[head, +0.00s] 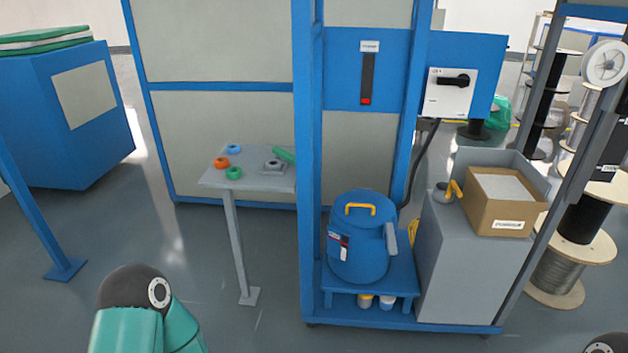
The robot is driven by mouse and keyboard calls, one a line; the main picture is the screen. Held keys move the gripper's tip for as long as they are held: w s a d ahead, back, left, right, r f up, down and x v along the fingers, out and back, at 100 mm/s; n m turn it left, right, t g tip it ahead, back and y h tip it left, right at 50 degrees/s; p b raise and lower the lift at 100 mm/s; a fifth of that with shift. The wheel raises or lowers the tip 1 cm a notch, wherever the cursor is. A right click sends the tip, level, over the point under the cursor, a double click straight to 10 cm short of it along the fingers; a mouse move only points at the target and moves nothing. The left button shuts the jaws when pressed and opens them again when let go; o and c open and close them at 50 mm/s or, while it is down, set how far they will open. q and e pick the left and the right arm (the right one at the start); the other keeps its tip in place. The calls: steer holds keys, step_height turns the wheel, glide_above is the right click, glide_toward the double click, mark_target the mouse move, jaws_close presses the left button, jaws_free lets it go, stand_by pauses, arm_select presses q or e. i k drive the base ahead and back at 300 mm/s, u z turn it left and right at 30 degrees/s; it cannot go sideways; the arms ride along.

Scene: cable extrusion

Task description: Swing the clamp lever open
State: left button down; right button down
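No part is plainly marked as the clamp lever, and I cannot tell which one it is. A grey clamp-like block (274,166) sits on a small grey table (222,181), with a green bar (285,155) beside it that runs partly behind the blue post. A blue drum (358,245) has a yellow top handle (360,209) and a grey lever-like piece (390,238) standing upright at its right side. A teal and black part of my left arm shows at the bottom left, and a dark tip of my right arm at the bottom right corner. Neither gripper is in view.
Blue, orange and green rings lie on the small table. A blue post (307,200) stands between table and drum. A grey cabinet (455,265) carries a cardboard box (504,200). A black rotary handle (453,80) is on the wall box. The floor in front is clear.

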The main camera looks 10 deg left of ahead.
mark_target(288, 156)
steer(key=z, duration=0.05)
steer(key=i, duration=1.35)
steer(key=u, duration=0.6)
steer(key=i, duration=0.65)
